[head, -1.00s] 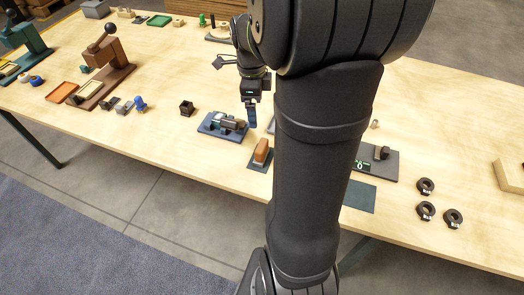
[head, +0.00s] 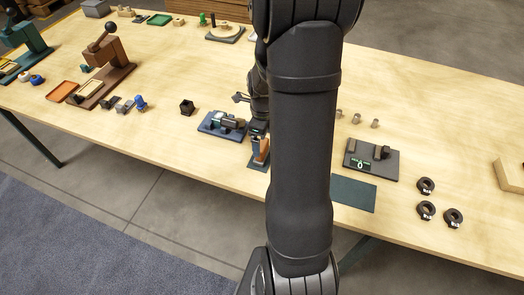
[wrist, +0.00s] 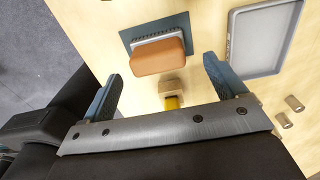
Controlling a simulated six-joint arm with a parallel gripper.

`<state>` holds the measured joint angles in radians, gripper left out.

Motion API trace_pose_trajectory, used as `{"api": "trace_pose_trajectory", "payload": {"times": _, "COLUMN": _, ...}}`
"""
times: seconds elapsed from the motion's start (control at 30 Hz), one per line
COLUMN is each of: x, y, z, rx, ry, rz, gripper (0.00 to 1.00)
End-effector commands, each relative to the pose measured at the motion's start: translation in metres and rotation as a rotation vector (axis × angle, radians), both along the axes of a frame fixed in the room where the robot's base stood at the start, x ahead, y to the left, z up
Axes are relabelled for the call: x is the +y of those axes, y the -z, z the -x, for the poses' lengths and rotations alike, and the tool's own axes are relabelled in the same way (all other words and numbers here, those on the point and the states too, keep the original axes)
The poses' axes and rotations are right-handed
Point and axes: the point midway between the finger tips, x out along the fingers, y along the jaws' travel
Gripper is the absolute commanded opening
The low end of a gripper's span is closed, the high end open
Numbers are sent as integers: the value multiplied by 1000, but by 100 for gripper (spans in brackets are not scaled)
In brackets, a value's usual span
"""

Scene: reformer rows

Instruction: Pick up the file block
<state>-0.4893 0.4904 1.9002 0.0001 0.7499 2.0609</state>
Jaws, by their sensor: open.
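The file block, an orange-brown block with a grey ridged edge, lies on a small dark mat. In the head view the block (head: 264,145) is at the table's front, partly covered by my gripper (head: 257,133). In the wrist view the block (wrist: 160,60) is ahead of my gripper (wrist: 163,70), on the dark teal mat (wrist: 128,38). My gripper is open and empty, with one blue finger on each side of the block's line. I cannot tell the remaining gap in height.
A blue fixture (head: 212,128) stands just left of the block. A grey tray (wrist: 236,45) lies to the right in the wrist view. A tan and yellow piece (wrist: 172,90) shows between the fingers. A grey plate (head: 390,170) lies farther right.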

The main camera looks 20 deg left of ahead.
Motion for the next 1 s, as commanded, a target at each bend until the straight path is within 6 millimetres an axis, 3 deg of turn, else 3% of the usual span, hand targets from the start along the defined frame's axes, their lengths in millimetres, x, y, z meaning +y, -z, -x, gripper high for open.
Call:
{"api": "trace_pose_trajectory", "payload": {"times": 0.4, "x": 1, "y": 48, "z": 3, "rx": 3, "ry": 0, "rz": 2, "gripper": 89}}
{"api": "trace_pose_trajectory", "payload": {"times": 0.7, "x": 1, "y": 52, "z": 3, "rx": 1, "ry": 0, "rz": 1, "gripper": 89}}
{"api": "trace_pose_trajectory", "payload": {"times": 0.97, "x": 1, "y": 51, "z": 3, "rx": 1, "ry": -1, "rz": 1, "gripper": 38}}
{"api": "trace_pose_trajectory", "payload": {"times": 1.0, "x": 1, "y": 51, "z": 3, "rx": 0, "ry": -1, "rz": 1, "gripper": 37}}
